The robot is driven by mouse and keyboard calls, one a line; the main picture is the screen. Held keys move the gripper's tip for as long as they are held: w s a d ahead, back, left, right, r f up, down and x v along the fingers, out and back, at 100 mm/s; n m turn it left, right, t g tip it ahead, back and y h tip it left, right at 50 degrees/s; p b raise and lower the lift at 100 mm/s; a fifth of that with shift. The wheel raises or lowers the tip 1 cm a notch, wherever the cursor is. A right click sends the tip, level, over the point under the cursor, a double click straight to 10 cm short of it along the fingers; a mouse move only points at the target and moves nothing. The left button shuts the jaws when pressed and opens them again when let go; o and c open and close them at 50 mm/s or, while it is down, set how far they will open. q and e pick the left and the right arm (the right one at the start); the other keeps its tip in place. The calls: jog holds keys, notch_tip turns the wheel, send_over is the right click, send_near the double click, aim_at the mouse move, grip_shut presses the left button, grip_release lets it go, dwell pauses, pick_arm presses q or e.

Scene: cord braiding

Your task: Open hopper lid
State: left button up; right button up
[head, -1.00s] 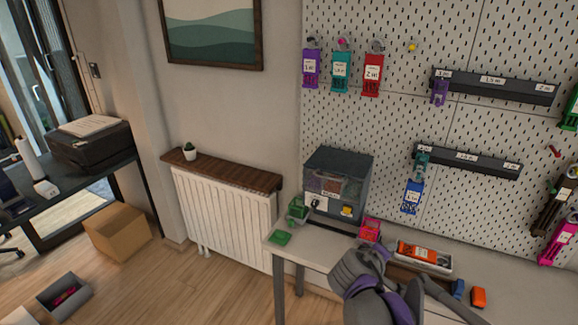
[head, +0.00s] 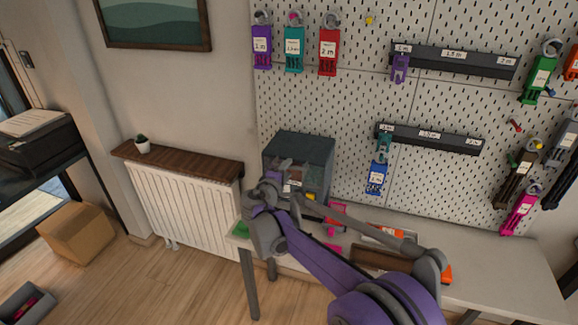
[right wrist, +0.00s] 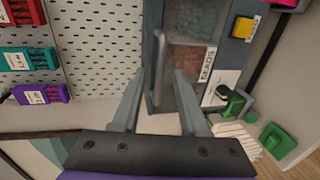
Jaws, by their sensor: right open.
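The hopper (head: 318,180) is a dark grey box with a clear front, standing on the table against the pegboard. Its dark lid (head: 303,147) is down on top. My right gripper (head: 287,170) is in front of the hopper and hides much of its front. In the right wrist view the hopper (right wrist: 228,52) appears turned on its side, with coloured contents behind the clear panel. The open fingers of my right gripper (right wrist: 158,100) point at the lid edge, which shows between them. I cannot tell whether they touch it. My left gripper is out of view.
A green tray (right wrist: 277,141) and a yellow button (right wrist: 243,27) are near the hopper's front. Coloured tagged holders hang on the pegboard (head: 350,110) behind. A radiator (head: 185,202) stands left of the table (head: 500,270). The table's right part is mostly clear.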

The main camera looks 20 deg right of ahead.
aim_at(290, 167)
jog(key=shift+x, duration=1.55)
jog(key=shift+c, duration=0.2)
grip_shut()
jog(key=shift+s+a, duration=0.1)
jog(key=shift+s, duration=0.05)
